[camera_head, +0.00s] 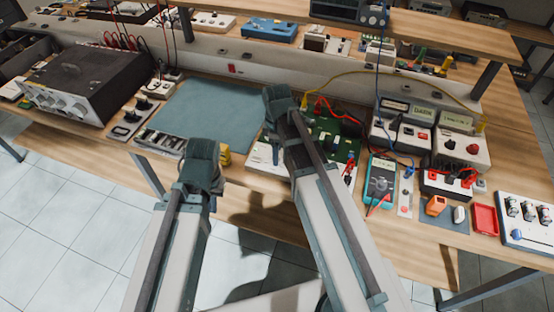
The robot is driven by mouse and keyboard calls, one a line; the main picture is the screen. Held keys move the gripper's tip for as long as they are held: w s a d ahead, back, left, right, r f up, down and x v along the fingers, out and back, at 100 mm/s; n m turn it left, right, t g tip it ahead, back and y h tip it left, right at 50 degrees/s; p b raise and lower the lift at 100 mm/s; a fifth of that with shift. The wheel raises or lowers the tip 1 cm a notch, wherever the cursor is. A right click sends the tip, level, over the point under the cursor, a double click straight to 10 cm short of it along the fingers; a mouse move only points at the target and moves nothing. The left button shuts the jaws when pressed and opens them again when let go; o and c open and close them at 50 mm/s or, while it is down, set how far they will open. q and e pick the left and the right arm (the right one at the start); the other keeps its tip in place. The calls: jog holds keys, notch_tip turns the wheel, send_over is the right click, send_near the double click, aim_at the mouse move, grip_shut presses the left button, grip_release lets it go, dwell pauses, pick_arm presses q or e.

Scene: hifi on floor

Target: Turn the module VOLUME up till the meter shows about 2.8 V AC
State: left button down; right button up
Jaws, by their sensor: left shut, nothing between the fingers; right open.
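A green circuit board module (348,128) lies on the bench, partly hidden behind my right arm. Red and black leads run to it; its VOLUME control cannot be made out. A teal handheld meter (380,184) with a round dial lies to its right, its reading too small to tell. My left gripper (203,150) is shut and empty over the bench's front edge, left of the board and apart from it. My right gripper (279,100) is open, above the board's left side by the blue-grey mat; contact cannot be told.
A blue-grey mat (205,116) lies clear in the middle. A dark amplifier box (92,82) stands left. Boxes with small displays (459,122), a red tray (485,220) and a white switch panel (526,232) stand right. Yellow and blue leads cross the bench. A shelf runs behind.

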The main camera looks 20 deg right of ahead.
pick_arm(q)
jog(key=shift+f, duration=0.4)
pick_arm(e)
jog(key=shift+f, duration=0.45)
jog(key=shift+r, duration=0.1)
grip_shut()
